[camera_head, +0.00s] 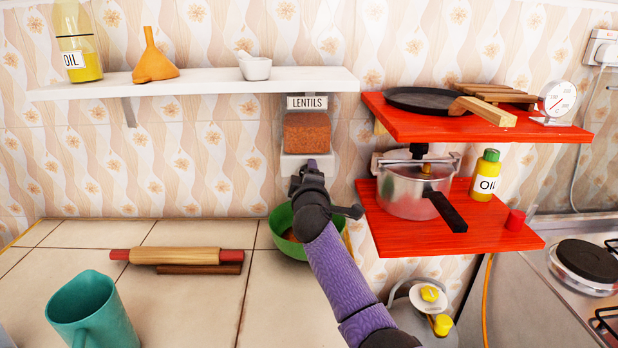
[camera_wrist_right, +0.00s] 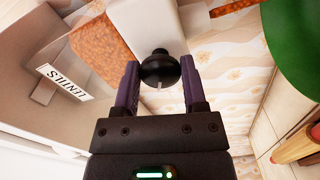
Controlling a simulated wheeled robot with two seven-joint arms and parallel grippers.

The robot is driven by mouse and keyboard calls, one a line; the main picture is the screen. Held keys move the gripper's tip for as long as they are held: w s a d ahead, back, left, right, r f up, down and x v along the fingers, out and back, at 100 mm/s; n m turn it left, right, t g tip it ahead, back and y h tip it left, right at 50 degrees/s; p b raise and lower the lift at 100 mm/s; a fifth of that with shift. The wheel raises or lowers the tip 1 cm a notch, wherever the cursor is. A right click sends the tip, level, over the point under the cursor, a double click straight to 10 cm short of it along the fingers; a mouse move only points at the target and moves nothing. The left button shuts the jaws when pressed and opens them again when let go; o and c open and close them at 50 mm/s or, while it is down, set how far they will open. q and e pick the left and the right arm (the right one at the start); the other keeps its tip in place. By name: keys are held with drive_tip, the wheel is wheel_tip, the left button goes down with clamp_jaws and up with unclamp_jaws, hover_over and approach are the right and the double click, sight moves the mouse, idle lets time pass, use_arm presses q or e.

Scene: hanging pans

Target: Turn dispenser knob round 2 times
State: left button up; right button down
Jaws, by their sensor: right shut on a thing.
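The lentils dispenser (camera_head: 306,133) is fixed to the wall under the white shelf, with orange lentils behind its clear front and a LENTILS label. In the right wrist view its label (camera_wrist_right: 64,82) appears upside down. My right gripper (camera_wrist_right: 160,78) is shut on the round black dispenser knob (camera_wrist_right: 159,68), with one finger on each side. In the head view my right gripper (camera_head: 308,178) is at the dispenser's lower front and hides the knob. A green bowl (camera_head: 270,232) stands on the counter below, partly behind my right arm. My left gripper is not in view.
Red shelves (camera_head: 455,228) on the right hold a pressure cooker (camera_head: 405,192) and an oil bottle (camera_head: 486,176), close to my right arm. A rolling pin (camera_head: 180,256) and a teal mug (camera_head: 92,312) are on the counter. The tiles between rolling pin and bowl are clear.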

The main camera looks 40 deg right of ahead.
drive_tip(key=m, duration=0.6)
drive_tip(key=m+b, duration=0.1)
drive_tip(key=m, duration=0.5)
drive_tip(key=shift+a+f, duration=0.1)
drive_tip(key=shift+f, duration=0.1)
idle(0.3)
drive_tip(key=shift+c, duration=0.7)
unclamp_jaws()
drive_tip(key=shift+r, duration=0.1)
drive_tip(key=p+v, duration=0.2)
drive_tip(key=v, duration=0.8)
drive_tip(key=shift+p, duration=0.4)
